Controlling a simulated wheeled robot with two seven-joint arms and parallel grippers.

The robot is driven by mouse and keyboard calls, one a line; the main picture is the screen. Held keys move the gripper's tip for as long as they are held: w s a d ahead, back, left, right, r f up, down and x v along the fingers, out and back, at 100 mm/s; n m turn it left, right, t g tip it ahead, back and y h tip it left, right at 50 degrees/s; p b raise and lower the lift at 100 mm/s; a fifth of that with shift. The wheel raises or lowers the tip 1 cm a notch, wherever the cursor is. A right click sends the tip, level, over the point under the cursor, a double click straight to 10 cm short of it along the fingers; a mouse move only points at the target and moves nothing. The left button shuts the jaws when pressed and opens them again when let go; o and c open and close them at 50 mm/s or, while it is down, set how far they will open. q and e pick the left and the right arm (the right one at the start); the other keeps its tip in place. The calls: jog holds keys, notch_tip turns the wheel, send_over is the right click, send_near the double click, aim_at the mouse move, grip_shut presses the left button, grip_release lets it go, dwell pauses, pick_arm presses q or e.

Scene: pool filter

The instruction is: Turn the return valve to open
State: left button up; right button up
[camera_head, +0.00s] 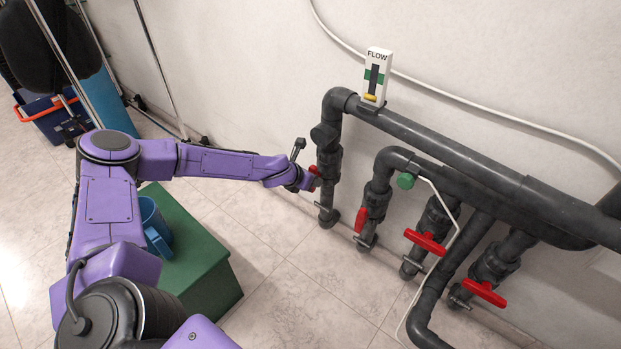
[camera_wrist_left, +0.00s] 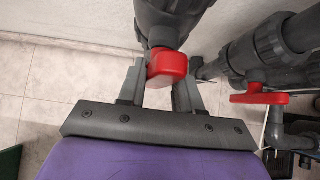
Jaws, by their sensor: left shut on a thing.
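The leftmost vertical grey pipe carries a valve (camera_head: 329,160) with a red handle (camera_head: 314,170). My left gripper (camera_head: 311,181) is at this handle, mostly covering it in the head view. In the left wrist view, the red handle (camera_wrist_left: 167,66) sits between the two fingers of the left gripper (camera_wrist_left: 160,88), which is shut on it. The handle's full angle is hard to tell. A white FLOW gauge (camera_head: 376,60) stands on the upper pipe, its yellow marker (camera_head: 370,97) low, below the green band. My right gripper is not in view.
Other red handles sit on pipes to the right: one along its pipe (camera_head: 361,220), two crosswise (camera_head: 424,241) (camera_head: 484,292). A green box (camera_head: 205,272) with a blue mug (camera_head: 155,225) stands under my left arm. Floor in front of the pipes is clear.

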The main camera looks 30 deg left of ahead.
pick_arm(q)
jog(key=shift+a, duration=0.2)
jog(key=o, duration=1)
jog(key=shift+c, duration=0.2)
jog(key=shift+d, duration=0.1)
jog(key=p+v, duration=0.5)
jog(key=v, duration=0.5)
jog(key=shift+s+r, duration=0.2)
